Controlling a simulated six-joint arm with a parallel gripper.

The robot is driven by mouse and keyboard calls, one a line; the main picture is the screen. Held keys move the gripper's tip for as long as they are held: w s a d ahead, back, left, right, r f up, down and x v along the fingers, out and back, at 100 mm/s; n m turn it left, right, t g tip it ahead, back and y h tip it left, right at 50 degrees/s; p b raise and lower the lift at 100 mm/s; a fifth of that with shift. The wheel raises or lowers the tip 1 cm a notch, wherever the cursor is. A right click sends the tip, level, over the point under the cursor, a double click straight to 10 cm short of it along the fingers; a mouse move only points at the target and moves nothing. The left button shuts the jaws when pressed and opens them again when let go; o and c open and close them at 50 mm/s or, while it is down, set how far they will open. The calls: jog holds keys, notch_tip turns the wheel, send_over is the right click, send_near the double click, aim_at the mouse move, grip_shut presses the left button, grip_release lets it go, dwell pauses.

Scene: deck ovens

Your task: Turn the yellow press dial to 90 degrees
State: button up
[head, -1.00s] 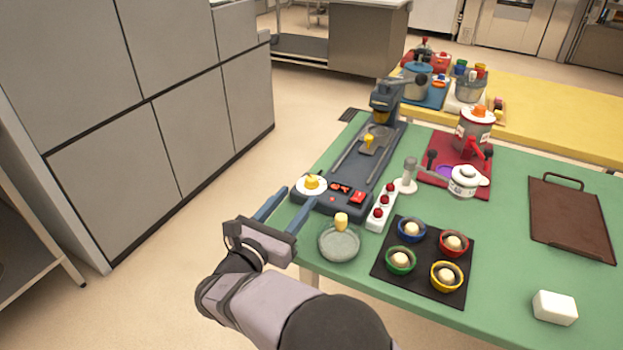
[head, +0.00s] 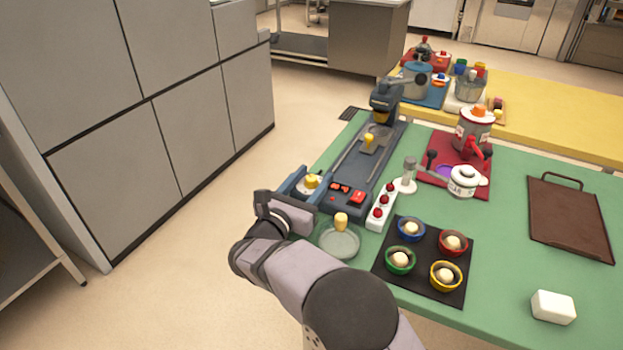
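The yellow press dial (head: 312,181) sits on a white round base at the near left corner of the dark grey press (head: 350,199). My gripper (head: 315,177) is at the dial, with one finger on its left and the other on its right. The fingers stand apart, and the yellow knob shows between them. Part of the white base is hidden behind the fingers. I cannot tell whether either finger touches the knob.
A glass dish (head: 338,243) with a yellow knob stands close to my gripper. A white strip with red buttons (head: 381,207) lies right of the press. A black mat (head: 424,288) holds several coloured bowls. The green table (head: 500,295) has free room at the front right.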

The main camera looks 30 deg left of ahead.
jog(key=c, duration=1)
jog(key=shift+a+r+m+h+p, duration=0.15)
jog(key=shift+m+h+p, duration=0.2)
jog(key=shift+m+h, duration=1.45)
jog(key=shift+r+g+h, duration=0.1)
jog(key=shift+g+h, duration=0.3)
jog(key=shift+h, duration=0.8)
jog(key=shift+m+g+h, duration=0.3)
jog(key=shift+m+h, duration=0.2)
jog(key=o, duration=1.1)
jog(key=shift+f, duration=0.2)
